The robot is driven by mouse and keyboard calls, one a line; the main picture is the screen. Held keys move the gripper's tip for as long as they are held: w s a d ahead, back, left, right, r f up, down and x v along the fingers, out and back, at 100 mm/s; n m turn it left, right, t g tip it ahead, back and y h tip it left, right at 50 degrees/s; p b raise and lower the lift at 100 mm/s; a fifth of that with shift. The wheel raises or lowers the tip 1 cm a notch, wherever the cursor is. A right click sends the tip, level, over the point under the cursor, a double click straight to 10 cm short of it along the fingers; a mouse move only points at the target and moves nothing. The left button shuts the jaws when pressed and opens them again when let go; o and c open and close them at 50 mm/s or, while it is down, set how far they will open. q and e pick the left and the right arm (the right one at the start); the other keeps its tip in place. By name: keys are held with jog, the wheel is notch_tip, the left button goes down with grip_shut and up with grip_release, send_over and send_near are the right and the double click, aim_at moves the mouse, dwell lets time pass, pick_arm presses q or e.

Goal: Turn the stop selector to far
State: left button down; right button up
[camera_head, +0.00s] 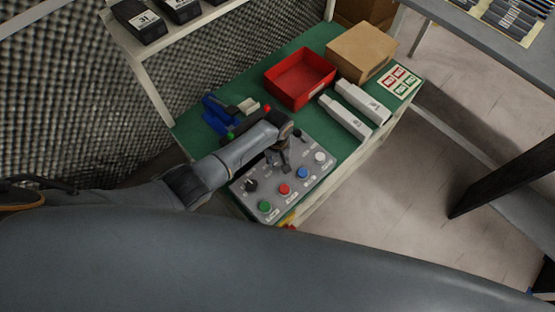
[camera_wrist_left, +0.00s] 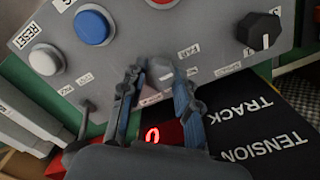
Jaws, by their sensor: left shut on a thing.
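The grey control panel (camera_head: 272,202) lies on the green bench top. My left gripper (camera_head: 279,160) reaches down to the panel's back part and hides the control under it. In the left wrist view, a grey selector knob (camera_wrist_left: 160,72) sits between the two fingers of my left gripper (camera_wrist_left: 158,84). The fingers are shut on the knob from both sides. Small labels surround the knob; one, upside down, appears to read FAR (camera_wrist_left: 188,51). The knob's exact pointing direction is hard to tell. My right gripper is not in view.
A black knob (camera_wrist_left: 258,30), a blue button (camera_wrist_left: 92,27), a white button (camera_wrist_left: 45,60) and a small lever (camera_wrist_left: 87,106) are near the fingers. A red bin (camera_head: 300,78), cardboard box (camera_head: 361,50) and white devices (camera_head: 346,117) stand behind the panel.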

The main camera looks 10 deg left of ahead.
aim_at(277, 162)
pick_arm(q)
jog(key=c, duration=1)
grip_release()
jog(key=shift+r, duration=0.1)
notch_tip(277, 162, up, 12)
jog(key=shift+f, duration=0.1)
